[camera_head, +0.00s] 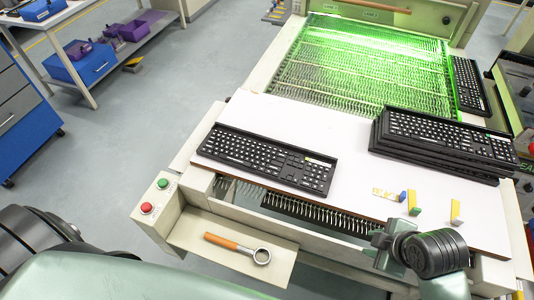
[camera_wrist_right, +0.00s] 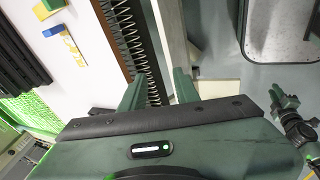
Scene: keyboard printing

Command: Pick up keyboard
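A black keyboard (camera_head: 265,158) with pale keys lies flat on the left part of the white tabletop (camera_head: 300,115). A stack of similar black keyboards (camera_head: 445,142) sits on the right side of the tabletop; its dark edge shows at the upper left of the right wrist view (camera_wrist_right: 20,45). My right gripper (camera_head: 388,242) is near the tabletop's front right edge, in front of the stack and apart from both. In the right wrist view its fingers (camera_wrist_right: 158,85) are spread with nothing between them. My left gripper cannot be made out.
A green-lit mesh bed (camera_head: 365,65) lies behind the tabletop. Another keyboard (camera_head: 468,85) is at its right. Small coloured blocks (camera_head: 413,205) stand near the front edge. A shelf in front holds an orange-handled ring tool (camera_head: 238,247) beside a red button (camera_head: 147,207).

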